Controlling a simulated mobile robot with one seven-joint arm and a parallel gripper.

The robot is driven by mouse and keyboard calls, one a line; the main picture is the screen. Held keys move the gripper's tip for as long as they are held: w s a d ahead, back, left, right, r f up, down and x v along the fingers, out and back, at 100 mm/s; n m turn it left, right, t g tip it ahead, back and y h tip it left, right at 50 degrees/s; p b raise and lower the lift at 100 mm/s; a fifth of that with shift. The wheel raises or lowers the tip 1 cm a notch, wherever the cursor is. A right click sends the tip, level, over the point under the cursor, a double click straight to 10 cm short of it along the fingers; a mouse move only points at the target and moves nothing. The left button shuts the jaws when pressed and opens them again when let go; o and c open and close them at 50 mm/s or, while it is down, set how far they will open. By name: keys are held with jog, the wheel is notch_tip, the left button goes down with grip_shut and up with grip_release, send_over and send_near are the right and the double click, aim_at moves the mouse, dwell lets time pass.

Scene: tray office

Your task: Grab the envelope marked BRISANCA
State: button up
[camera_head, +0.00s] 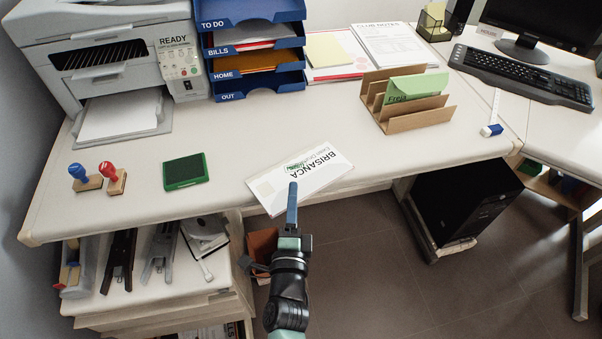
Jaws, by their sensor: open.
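A white envelope (322,179) printed BRISANCA lies at the front edge of the desk. Its near part appears to stick out past the edge. The lettering reads upside down from here. My gripper (292,186) is at the near side of the envelope and covers a small part of it in the picture. One blue finger shows, seen nearly edge-on; the other finger is hidden behind it. I cannot tell whether the finger touches the envelope. Nothing shows held in the gripper.
A green ink pad (185,171) and two stamps (113,178) stand left of the envelope. A cardboard sorter (420,122) with a green envelope (416,86) stands to the right. Blue trays (230,97) and a printer (110,45) are behind. An open drawer unit (160,285) is below left.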

grip_shut()
jog(key=shift+r, duration=0.15)
